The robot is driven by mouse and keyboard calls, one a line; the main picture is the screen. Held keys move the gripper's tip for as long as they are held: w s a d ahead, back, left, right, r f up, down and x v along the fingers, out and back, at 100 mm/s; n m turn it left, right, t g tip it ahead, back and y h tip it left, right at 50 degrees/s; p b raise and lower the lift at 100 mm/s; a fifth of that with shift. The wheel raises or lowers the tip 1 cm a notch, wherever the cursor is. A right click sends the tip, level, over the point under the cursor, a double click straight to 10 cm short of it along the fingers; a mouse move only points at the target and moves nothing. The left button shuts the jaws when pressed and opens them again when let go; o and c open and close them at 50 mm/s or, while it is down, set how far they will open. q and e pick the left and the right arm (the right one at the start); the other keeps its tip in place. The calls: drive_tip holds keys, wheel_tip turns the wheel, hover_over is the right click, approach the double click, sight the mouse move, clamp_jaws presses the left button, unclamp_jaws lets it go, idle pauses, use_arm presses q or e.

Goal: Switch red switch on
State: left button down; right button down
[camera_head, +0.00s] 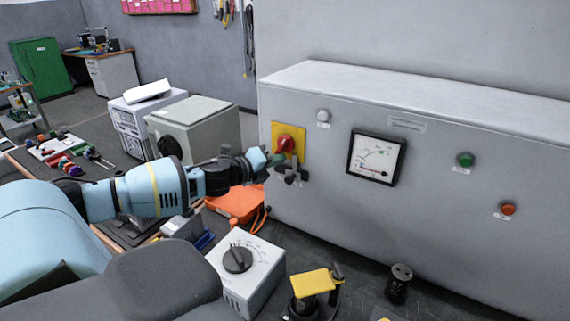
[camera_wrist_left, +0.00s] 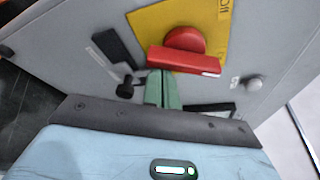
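The red switch (camera_head: 285,144) is a rotary knob on a yellow plate (camera_head: 297,133) at the left end of the grey cabinet's front. In the left wrist view the red switch (camera_wrist_left: 185,59) shows a bar-shaped handle lying nearly crosswise, tilted slightly in the picture. My left gripper (camera_head: 277,160) reaches in from the left, just beside and below the switch. Its green fingers (camera_wrist_left: 163,88) are together, with nothing visible between them. Their tips are at the lower edge of the red handle; I cannot tell whether they touch it. My right gripper is not in view.
The cabinet front also carries a white lamp (camera_head: 323,116), a dial meter (camera_head: 376,158), a green button (camera_head: 465,159) and a red-orange button (camera_head: 507,208). A white box with a black knob (camera_head: 238,261) and a yellow-topped device (camera_head: 314,283) stand on the bench before it.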

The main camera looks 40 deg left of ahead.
use_arm(q)
drive_tip(key=shift+s+a+m+g+y+b, duration=0.1)
drive_tip(key=shift+a+m+g+y+b, duration=0.15)
drive_tip(key=shift+m, duration=0.35)
drive_tip(key=shift+a+m+g+y+b, duration=0.15)
drive_tip(key=shift+a+m, duration=0.05)
drive_tip(key=shift+m, duration=0.4)
